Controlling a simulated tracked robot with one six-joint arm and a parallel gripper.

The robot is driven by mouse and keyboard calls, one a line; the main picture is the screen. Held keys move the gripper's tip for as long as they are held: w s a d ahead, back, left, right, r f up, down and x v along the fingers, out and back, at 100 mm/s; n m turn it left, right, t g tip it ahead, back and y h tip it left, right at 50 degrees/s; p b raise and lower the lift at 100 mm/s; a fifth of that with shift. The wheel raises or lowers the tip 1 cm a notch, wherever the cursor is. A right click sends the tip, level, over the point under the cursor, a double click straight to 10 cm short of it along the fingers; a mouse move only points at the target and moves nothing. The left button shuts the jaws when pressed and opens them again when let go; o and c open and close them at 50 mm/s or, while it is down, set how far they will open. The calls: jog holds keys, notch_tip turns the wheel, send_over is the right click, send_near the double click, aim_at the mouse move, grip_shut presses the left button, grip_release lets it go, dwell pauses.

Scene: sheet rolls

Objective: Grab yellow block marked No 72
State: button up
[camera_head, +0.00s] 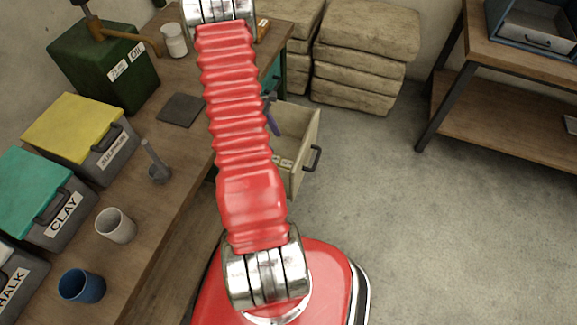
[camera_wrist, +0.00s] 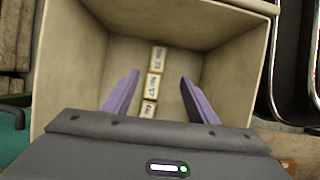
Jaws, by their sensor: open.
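A row of small yellow-edged blocks with pale labels lies on the floor of an open drawer. In the wrist view I see a far block (camera_wrist: 157,58), a middle block (camera_wrist: 153,86) and a near block (camera_wrist: 148,109). The labels seem to begin with "No", but their numbers are too small to read surely, so I cannot tell which is 72. My gripper (camera_wrist: 160,78) is open, its purple fingers spread on either side of the row, with nothing between them in grip. In the head view one purple finger (camera_head: 271,117) shows beside my red arm, over the drawer.
The drawer (camera_head: 306,150) has beige walls around the blocks and a dark handle (camera_head: 313,158). The workbench (camera_head: 190,150) is left, with labelled boxes and cups. Stacked sacks (camera_head: 360,60) stand behind, and a shelf table (camera_head: 500,95) is right. The floor between is clear.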

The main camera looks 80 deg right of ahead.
jog(key=shift+s, duration=0.1)
send_near(288, 163)
jog(key=shift+s+a+f, duration=0.15)
jog(key=shift+s+f, duration=0.2)
jog(key=shift+f, duration=0.25)
jog(key=shift+s+a+f, duration=0.2)
jog(key=shift+s+f, duration=0.15)
jog(key=shift+f, duration=0.45)
jog(key=shift+s, duration=0.1)
jog(key=shift+d+x, duration=0.15)
jog(key=shift+x, duration=1.15)
jog(key=shift+d+x, duration=0.1)
jog(key=shift+x, duration=1.15)
jog(key=shift+c, duration=0.4)
jog(key=c, duration=1)
